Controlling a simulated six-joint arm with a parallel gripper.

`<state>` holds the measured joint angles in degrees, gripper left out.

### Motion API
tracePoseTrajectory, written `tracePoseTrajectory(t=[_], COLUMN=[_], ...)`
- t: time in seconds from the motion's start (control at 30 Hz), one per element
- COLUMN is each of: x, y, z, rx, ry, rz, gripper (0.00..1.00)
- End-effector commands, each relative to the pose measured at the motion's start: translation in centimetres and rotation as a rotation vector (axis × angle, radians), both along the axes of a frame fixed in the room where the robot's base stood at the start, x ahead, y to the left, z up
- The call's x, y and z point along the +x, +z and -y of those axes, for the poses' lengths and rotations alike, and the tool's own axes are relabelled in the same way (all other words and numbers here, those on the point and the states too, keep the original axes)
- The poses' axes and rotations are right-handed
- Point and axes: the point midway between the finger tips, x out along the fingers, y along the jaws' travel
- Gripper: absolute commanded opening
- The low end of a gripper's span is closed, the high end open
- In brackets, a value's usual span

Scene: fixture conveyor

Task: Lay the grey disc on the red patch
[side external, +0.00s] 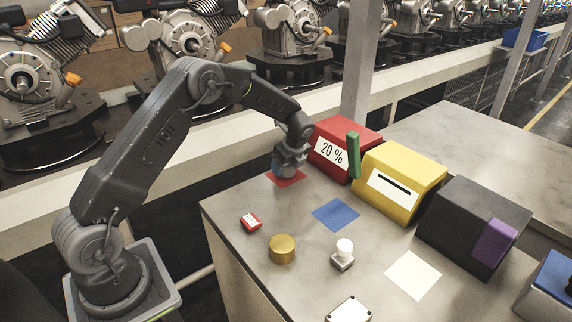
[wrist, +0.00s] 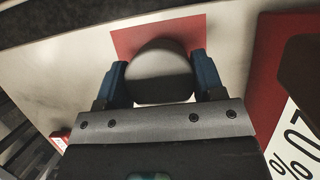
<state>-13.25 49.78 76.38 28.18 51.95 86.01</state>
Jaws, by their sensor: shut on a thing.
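The grey disc (wrist: 160,75) sits between the two blue fingers of my gripper (wrist: 161,84), which are shut on it in the wrist view. The red patch (wrist: 126,40) shows behind and around the disc in that view. In the side external view my gripper (side external: 287,170) is low over the red patch (side external: 288,180), at the table's far left part. The disc is mostly hidden there by the gripper. I cannot tell whether the disc touches the patch.
A red box marked 20 % (side external: 345,135) with a green piece (side external: 354,155) stands close right of my gripper. A yellow box (side external: 410,175) and black box (side external: 465,215) follow. A blue patch (side external: 336,215), brass cylinder (side external: 282,249) and small red block (side external: 251,222) lie nearer the front.

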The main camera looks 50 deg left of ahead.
Motion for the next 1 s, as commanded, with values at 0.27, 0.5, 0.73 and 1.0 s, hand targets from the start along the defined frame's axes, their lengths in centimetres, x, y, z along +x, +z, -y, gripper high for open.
tracePoseTrajectory(t=[0.27, 0.5, 0.73, 1.0], x=[0.0, 0.1, 0.1, 0.1], y=[-0.2, -0.5, -0.8, -1.1], z=[0.0, 0.0, 0.0, 0.0], rx=[0.0, 0.0, 0.001, 0.001], ry=[0.0, 0.0, 0.001, 0.0], rz=[0.001, 0.001, 0.001, 0.002], gripper=[0.28, 0.28, 0.28, 0.66])
